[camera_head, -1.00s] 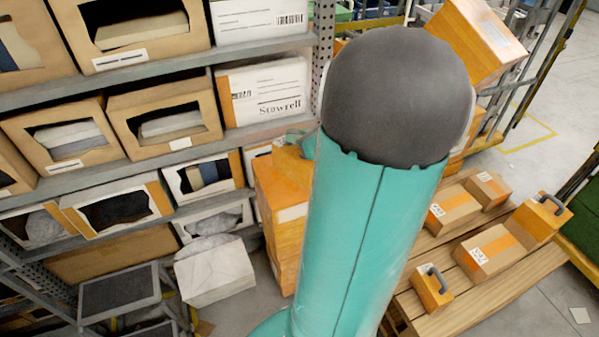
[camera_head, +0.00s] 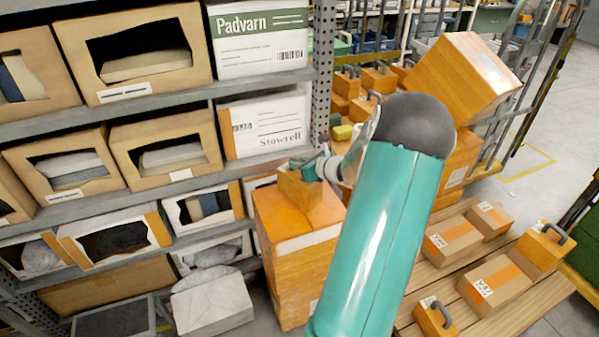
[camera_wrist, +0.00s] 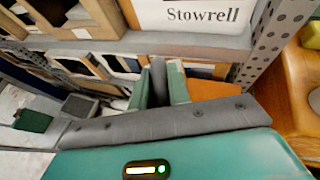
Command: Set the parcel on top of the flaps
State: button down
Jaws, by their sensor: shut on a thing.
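A small orange parcel (camera_head: 304,193) is at the top of a tall orange carton (camera_head: 298,262) beside the rack in the head view. My gripper (camera_head: 312,167) is right over the parcel, partly hidden by my arm. In the wrist view my two teal fingers (camera_wrist: 160,88) are shut on a dark grey upright piece, which looks like the parcel's handle. An orange surface (camera_wrist: 215,90) shows beside the fingers. The parcel covers part of the carton's top, so I cannot make out separate flaps. I cannot tell whether the parcel touches the top or hangs just above it.
A grey rack with open bins and a white Stowrell box (camera_head: 266,121) stands close on the left. A perforated post (camera_head: 322,75) rises behind the gripper. A tilted orange carton (camera_head: 462,75) and a wooden pallet (camera_head: 530,300) with several parcels are at right.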

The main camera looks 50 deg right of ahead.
jog(key=shift+w+d+f, duration=0.3)
jog(key=shift+f, duration=0.15)
jog(key=shift+w+d+f, duration=0.1)
jog(key=shift+d+f, duration=0.05)
jog(key=shift+f, duration=1.6)
jog(key=c, duration=1.3)
grip_release()
jog(key=shift+f, duration=0.1)
